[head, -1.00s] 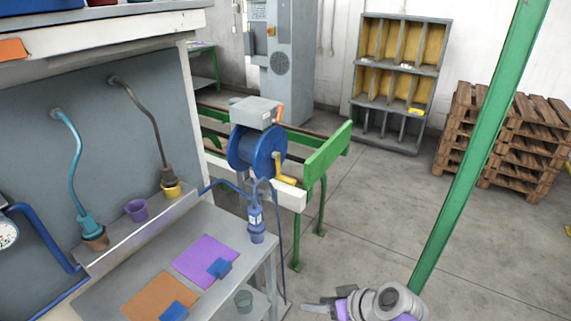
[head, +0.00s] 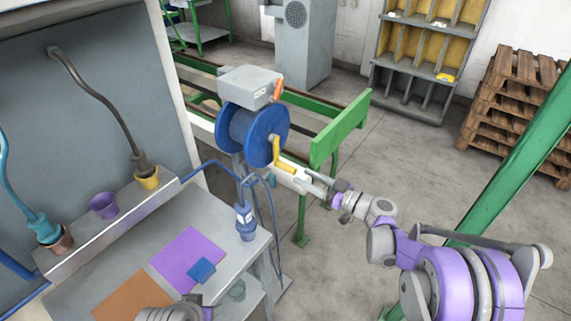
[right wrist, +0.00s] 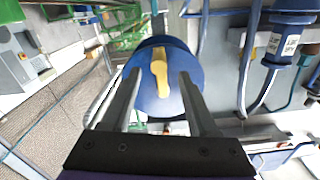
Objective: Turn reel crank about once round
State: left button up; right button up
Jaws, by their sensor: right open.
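The blue hose reel (head: 238,128) hangs under a grey box by the green-railed bench. Its yellow crank (head: 278,154) is on the side facing my right arm. My right gripper (head: 307,181) is open and empty, just right of and slightly below the crank's lower end. In the right wrist view the blue reel disc (right wrist: 148,55) fills the middle. The yellow crank (right wrist: 160,72) shows there between the two open fingers (right wrist: 160,80), ahead of them; I cannot tell the exact gap. A grey part of my left arm shows at the bottom edge; its fingers are out of sight.
A green post (head: 520,160) stands at the right. The floor between the rail and pallets is clear.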

aim_at(278, 163)
jog(key=x, duration=0.8)
jog(key=shift+w, duration=0.15)
grip_shut()
dwell(1.1)
